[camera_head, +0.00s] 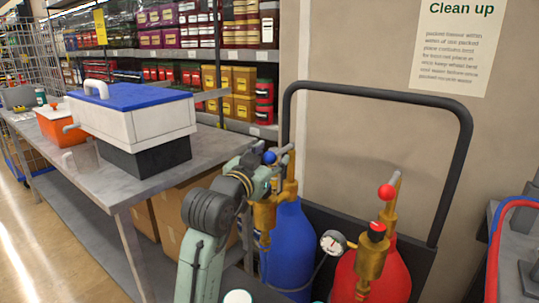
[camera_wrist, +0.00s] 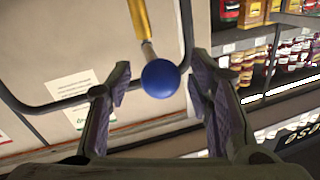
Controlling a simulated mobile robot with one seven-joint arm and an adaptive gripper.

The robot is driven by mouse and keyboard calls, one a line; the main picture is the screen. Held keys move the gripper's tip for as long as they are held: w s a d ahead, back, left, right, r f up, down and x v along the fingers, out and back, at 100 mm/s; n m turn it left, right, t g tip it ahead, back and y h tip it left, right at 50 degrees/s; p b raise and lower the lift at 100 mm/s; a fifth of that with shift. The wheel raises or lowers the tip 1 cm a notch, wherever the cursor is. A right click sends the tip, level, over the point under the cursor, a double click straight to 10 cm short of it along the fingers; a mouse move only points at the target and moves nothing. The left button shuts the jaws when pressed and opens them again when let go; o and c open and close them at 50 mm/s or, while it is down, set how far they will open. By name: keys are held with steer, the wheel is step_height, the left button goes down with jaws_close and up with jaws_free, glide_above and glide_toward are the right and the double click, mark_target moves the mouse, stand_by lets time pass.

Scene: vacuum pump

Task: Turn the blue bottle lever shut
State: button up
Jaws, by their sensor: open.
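The blue bottle (camera_head: 290,245) stands upright on the cart, with a brass valve (camera_head: 265,217) on top. Its lever ends in a blue ball (camera_head: 269,157). In the wrist view the blue ball (camera_wrist: 160,79) appears between my two fingertips, with a metal stem and a yellow rod (camera_wrist: 140,18) above it. My gripper (camera_wrist: 158,85) is open, with a finger on each side of the ball and a visible gap on both sides. In the head view my gripper (camera_head: 274,162) is at the valve top and partly hides it. Whether it touches the lever cannot be told.
A red bottle (camera_head: 385,270) with a red ball lever (camera_head: 386,191) and a gauge (camera_head: 333,242) stands to the right. The cart's black handle frame (camera_head: 378,90) rises behind. A grey table (camera_head: 110,182) with a blue-lidded box (camera_head: 131,110) is at the left.

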steer(key=shift+c, duration=0.2)
jaws_close()
stand_by(0.5)
